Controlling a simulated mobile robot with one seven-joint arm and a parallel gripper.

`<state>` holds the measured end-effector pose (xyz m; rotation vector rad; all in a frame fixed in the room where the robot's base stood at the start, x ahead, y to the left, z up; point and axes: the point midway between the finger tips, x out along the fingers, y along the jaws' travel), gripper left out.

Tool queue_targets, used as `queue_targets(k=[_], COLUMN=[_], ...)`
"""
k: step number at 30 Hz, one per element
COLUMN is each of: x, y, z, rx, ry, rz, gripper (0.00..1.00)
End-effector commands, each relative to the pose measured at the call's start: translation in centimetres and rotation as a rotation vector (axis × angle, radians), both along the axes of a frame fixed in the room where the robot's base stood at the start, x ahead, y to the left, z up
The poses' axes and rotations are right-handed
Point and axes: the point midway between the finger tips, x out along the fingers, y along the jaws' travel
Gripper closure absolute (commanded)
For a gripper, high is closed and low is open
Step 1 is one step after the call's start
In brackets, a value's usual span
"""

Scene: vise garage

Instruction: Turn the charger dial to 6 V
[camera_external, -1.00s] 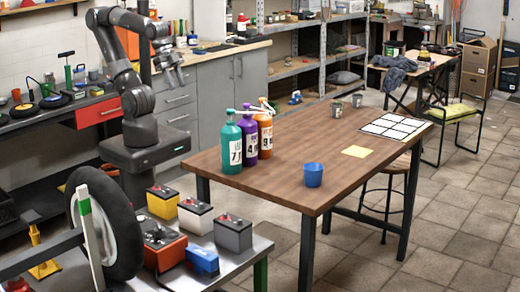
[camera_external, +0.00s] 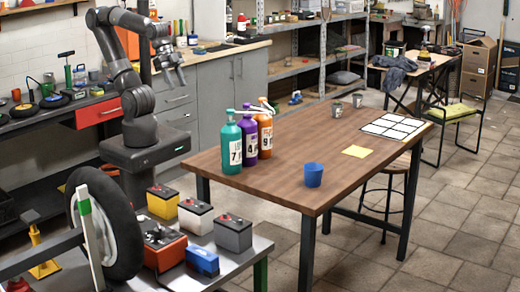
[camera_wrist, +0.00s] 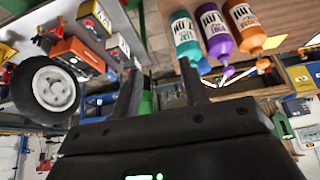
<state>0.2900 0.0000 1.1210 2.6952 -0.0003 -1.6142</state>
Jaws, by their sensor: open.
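The charger appears to be the orange box with a dark top (camera_external: 166,252) on the metal bench at the front. An orange box, probably the same one, shows at the upper left of the wrist view (camera_wrist: 78,58). Its dial and markings are too small to read in either view. My gripper (camera_external: 181,66) is raised well behind and above the bench, far from the charger. In the wrist view, my gripper (camera_wrist: 160,76) has its two fingers spread apart with nothing between them.
Yellow (camera_external: 162,203), white (camera_external: 195,217) and grey (camera_external: 233,234) batteries and a blue box (camera_external: 202,262) crowd around the charger. A tire (camera_external: 118,230) stands to its left.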

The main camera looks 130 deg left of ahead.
Motion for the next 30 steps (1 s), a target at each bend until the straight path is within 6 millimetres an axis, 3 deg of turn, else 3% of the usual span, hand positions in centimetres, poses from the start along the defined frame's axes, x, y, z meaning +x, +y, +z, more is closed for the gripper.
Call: queue_targets(k=[5, 14, 23, 30], x=[1.7, 10.5, 19.5, 25.5], y=[-0.6, -5.0, -12.1, -19.7], z=[0.6, 1.9, 0.5, -2.9], rx=[-0.008, -0.031, -0.04, -0.032], ry=[0.008, 0.036, 0.064, 0.081], rz=[-0.018, -0.095, -0.17, -0.232], gripper=[0.47, 0.47, 0.47, 0.47])
